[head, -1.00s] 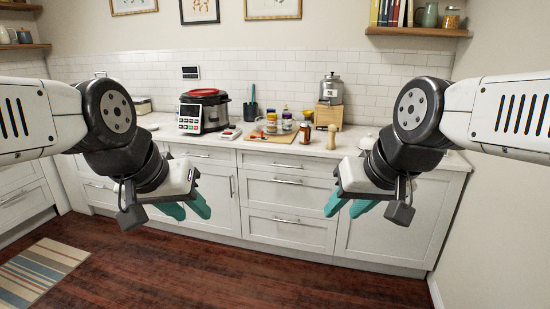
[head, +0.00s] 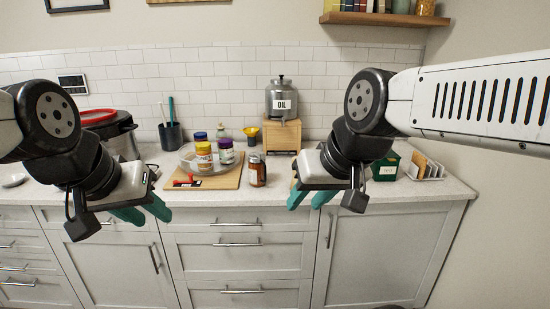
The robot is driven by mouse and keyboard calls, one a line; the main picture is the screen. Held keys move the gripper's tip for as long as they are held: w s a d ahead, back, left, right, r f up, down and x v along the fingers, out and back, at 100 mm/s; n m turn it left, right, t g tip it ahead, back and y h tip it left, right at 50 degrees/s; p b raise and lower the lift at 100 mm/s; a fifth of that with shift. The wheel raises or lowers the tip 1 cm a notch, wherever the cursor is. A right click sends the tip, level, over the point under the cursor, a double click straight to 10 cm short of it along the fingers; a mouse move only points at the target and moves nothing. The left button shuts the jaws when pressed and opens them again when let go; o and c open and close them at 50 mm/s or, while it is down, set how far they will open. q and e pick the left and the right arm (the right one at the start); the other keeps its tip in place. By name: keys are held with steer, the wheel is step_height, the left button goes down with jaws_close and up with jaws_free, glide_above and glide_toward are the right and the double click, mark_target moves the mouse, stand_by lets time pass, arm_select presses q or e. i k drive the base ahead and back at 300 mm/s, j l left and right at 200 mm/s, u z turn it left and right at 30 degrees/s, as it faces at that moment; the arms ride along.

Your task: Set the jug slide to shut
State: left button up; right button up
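A metal jug (head: 270,105) with an OIL label and a dark lid knob stands upright on a wooden stand (head: 285,136) at the back of the counter. A small spout shows low on its front. The slide is too small to make out, so I cannot tell its setting. My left gripper (head: 142,212) hangs in front of the counter, left of the jug, with its teal fingers apart and empty. My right gripper (head: 310,199) is in front of the counter, nearer the camera than the jug and slightly right of it, with its fingers apart and empty.
A cutting board (head: 227,182) and a clear tray (head: 188,158) with several jars lie left of the jug. A brown jar (head: 257,172) and a yellow funnel (head: 252,132) are near. A cooker (head: 127,146) stands left; a green box (head: 386,168) and rack (head: 410,172) right.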

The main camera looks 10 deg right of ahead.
mark_target(260, 156)
steer(key=i+z, duration=0.25)
steer(key=i, duration=0.75)
